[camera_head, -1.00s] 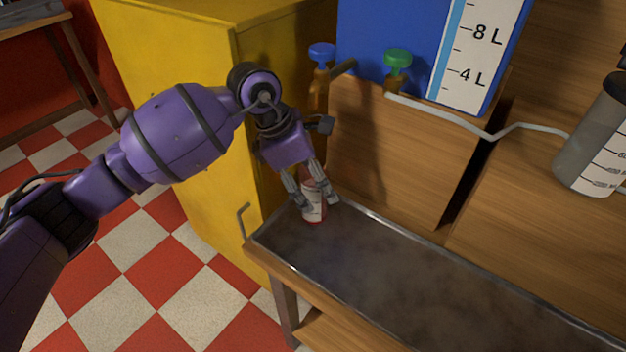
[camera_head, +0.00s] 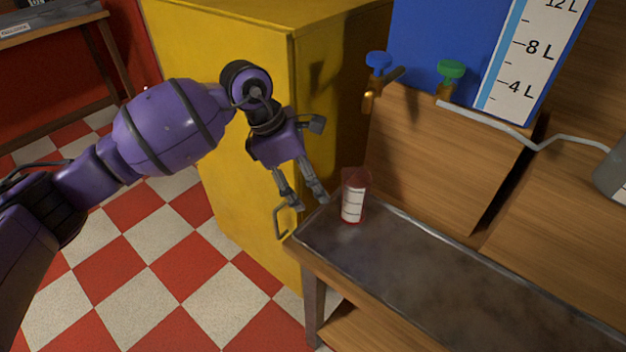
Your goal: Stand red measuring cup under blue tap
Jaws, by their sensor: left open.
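The red measuring cup (camera_head: 354,197), with a white marked label, stands upright in the left end of the metal trough. The blue tap (camera_head: 378,62) is above it and slightly to the right in the picture, on a brass-coloured pipe beside the yellow cabinet. The cup appears roughly below the tap; exact alignment is hard to tell. My left gripper (camera_head: 308,203) is open and empty, left of the cup and apart from it, in front of the cabinet. My right gripper is not in view.
The metal trough (camera_head: 420,285) is otherwise empty. A yellow cabinet (camera_head: 225,75) with a handle (camera_head: 281,222) stands close behind my left gripper. A green tap (camera_head: 451,71), a blue tank (camera_head: 430,40) and a grey container (camera_head: 612,172) are at the right.

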